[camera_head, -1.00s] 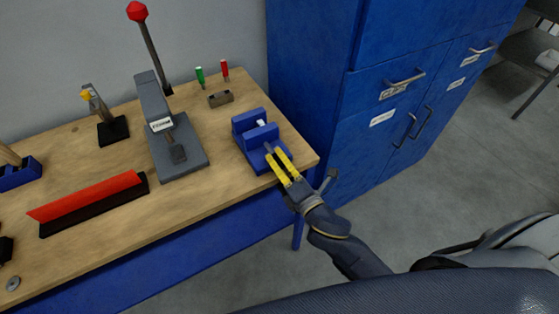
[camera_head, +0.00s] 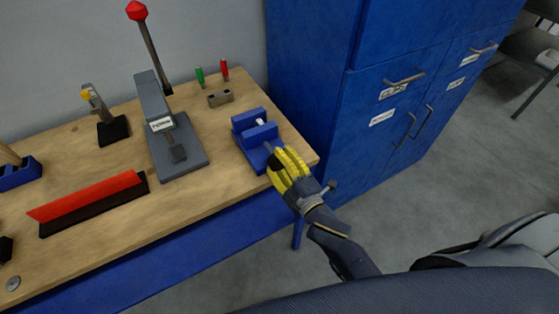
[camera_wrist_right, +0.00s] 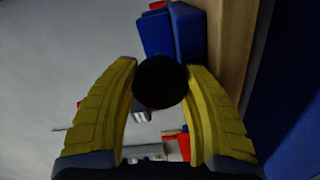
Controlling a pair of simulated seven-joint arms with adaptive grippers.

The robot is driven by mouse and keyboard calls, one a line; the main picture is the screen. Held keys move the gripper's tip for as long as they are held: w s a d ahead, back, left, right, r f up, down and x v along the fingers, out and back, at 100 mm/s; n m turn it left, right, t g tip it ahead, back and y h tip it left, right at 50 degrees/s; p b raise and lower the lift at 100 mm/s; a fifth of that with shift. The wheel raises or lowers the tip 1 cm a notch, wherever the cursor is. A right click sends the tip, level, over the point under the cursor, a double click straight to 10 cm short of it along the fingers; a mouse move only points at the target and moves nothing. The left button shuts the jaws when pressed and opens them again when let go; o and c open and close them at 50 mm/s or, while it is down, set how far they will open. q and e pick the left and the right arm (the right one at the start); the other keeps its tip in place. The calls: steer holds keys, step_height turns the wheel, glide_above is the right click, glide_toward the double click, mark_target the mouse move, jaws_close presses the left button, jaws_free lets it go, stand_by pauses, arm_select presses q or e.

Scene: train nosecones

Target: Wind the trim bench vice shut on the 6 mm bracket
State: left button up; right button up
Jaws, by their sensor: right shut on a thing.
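The blue bench vice (camera_head: 250,127) stands at the bench's right front corner; it also shows in the right wrist view (camera_wrist_right: 157,32). A small pale piece (camera_head: 261,121), perhaps the bracket, shows at its jaws; I cannot tell whether the jaws press on it. My right gripper (camera_head: 279,163) is at the vice's front end, its yellow fingers shut on the dark round vice knob (camera_wrist_right: 160,82). The wrist view shows one finger on each side of the knob. My left gripper is not in view.
A grey press (camera_head: 180,150) with a red-knobbed lever stands left of the vice. A small grey-brown block (camera_head: 220,98) and green and red upright tools (camera_head: 225,69) are behind it. A blue cabinet (camera_head: 390,90) stands close on the right. Open floor lies in front.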

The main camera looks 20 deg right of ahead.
stand_by(0.4)
steer(key=o, duration=1.2)
steer(key=shift+o, duration=0.2)
steer(key=shift+f, duration=0.2)
